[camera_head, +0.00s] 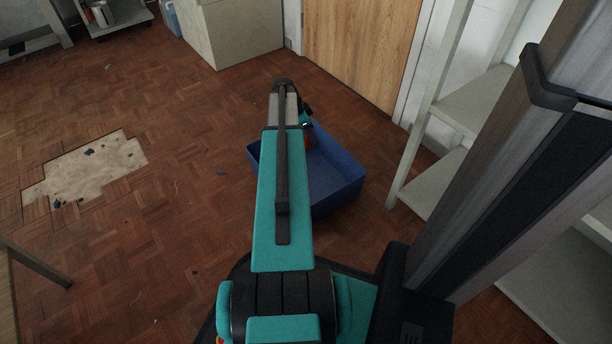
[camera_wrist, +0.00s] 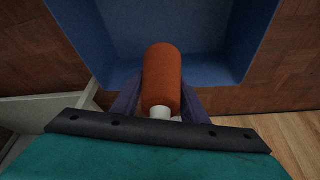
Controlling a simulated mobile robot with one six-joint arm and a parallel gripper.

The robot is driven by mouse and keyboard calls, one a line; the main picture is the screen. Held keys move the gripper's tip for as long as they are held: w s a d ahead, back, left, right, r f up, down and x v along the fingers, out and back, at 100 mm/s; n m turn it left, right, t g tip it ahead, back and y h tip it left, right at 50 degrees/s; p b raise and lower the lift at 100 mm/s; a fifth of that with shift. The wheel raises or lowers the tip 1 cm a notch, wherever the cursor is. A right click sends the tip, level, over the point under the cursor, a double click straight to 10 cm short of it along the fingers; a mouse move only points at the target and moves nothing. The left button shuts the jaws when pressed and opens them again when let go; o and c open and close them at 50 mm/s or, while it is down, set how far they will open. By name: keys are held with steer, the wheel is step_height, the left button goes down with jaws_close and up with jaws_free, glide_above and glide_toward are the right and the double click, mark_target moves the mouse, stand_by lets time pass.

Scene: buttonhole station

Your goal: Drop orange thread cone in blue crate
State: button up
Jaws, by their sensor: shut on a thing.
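The orange thread cone (camera_wrist: 162,78) is in my gripper (camera_wrist: 160,95) in the wrist view, with a finger on each side of it. A short white end of the cone shows toward the wrist. The blue crate (camera_head: 340,188) stands on the floor in the head view, partly hidden behind my arm. It fills the upper middle of the wrist view (camera_wrist: 88,45), its inside showing beyond the cone. The cone overlaps the crate's near wall in that view; its height above the crate is hard to tell. In the head view the gripper is mostly hidden by my arm.
White shelving (camera_head: 440,150) stands to the right of the crate. A wooden door (camera_head: 362,45) and a pale cabinet (camera_head: 235,30) are behind it. A bare floor patch (camera_head: 85,170) with dark bits lies left. The parquet left of the crate is mostly clear.

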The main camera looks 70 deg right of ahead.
steer(key=shift+f+b, duration=1.9)
steer(key=shift+f, duration=0.75)
steer(key=o, duration=1.2)
steer(key=shift+c, duration=0.2)
steer(key=shift+r, duration=0.1)
steer(key=p+v, duration=0.6)
steer(key=v, duration=0.7)
steer(key=shift+a+r, duration=0.15)
steer(key=shift+r, duration=0.1)
steer(key=shift+w, duration=0.1)
